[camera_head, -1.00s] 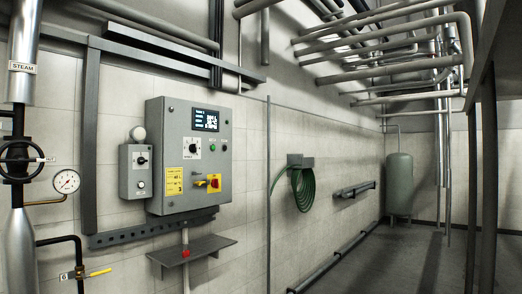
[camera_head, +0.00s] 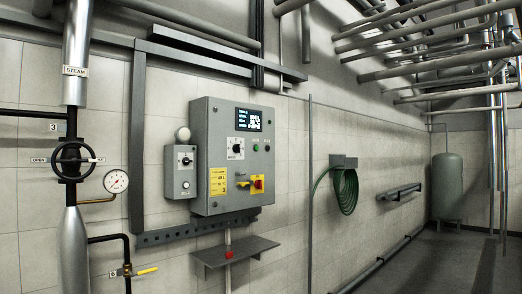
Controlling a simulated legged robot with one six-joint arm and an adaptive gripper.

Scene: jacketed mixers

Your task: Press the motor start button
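A grey control panel (camera_head: 222,120) is fixed to the tiled wall left of centre. It has a lit display (camera_head: 249,120) at the upper right and a selector knob (camera_head: 236,148) below it. A small green button (camera_head: 256,148) and a small dark reddish button (camera_head: 267,148) sit right of the knob. Their labels are too small to read, so I cannot tell which is the motor start button. A red and yellow switch (camera_head: 258,184) is lower on the panel. My gripper is not in view.
A small grey box (camera_head: 181,172) with a knob is left of the panel. A shelf (camera_head: 240,251) juts out below it. Steam piping with a handwheel (camera_head: 72,162) and gauge (camera_head: 116,181) stands at left. A hose (camera_head: 346,188) and green tank (camera_head: 447,185) are right, with open floor before them.

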